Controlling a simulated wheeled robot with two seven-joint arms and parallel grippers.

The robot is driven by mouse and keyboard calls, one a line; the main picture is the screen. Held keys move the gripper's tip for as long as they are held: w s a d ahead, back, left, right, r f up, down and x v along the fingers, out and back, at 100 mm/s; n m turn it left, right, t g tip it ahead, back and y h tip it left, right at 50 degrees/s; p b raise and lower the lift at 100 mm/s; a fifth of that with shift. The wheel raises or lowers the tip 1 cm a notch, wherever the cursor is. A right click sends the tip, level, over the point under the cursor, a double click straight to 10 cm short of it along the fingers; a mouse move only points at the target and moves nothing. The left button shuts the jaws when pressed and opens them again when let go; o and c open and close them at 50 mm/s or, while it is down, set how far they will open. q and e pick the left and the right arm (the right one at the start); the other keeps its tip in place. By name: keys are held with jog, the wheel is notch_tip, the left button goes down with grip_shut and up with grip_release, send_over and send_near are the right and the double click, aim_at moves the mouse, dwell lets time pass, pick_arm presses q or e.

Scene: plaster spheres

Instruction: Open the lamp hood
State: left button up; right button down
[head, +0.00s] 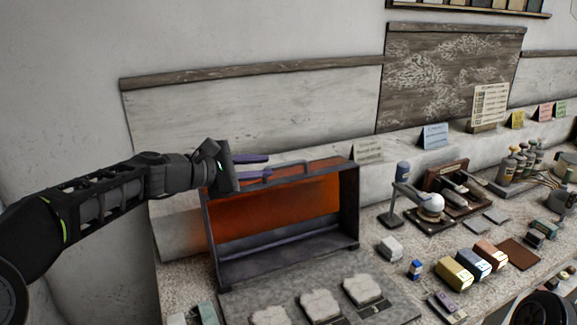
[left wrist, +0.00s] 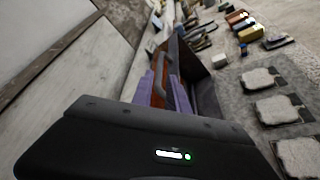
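The lamp hood (head: 354,205) is a dark metal box frame with a glowing orange pane, on the worktop left of the middle in the head view. A dark bar handle (head: 293,167) runs along its top edge. My left gripper (head: 270,167) is at the hood's upper left, its two purple fingers apart and pointing right toward the handle. In the left wrist view the hood (left wrist: 207,98) lies just beyond and beside the fingers. Whether the fingers touch the handle, I cannot tell. My right gripper is not in view.
White plaster pieces (head: 320,305) lie on a grey slab in front of the hood. A small stand with a white sphere (head: 431,203), coloured blocks (head: 455,274) and bottles (head: 508,167) occupy the worktop to the right.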

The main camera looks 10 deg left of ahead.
aim_at(280, 165)
pick_arm(q)
jog(key=p+x, duration=0.2)
jog(key=x, duration=0.5)
jog(key=shift+w+d+f, duration=0.1)
jog(key=shift+w+d, duration=0.15)
jog(key=shift+c, duration=0.3)
grip_shut()
dwell(0.9)
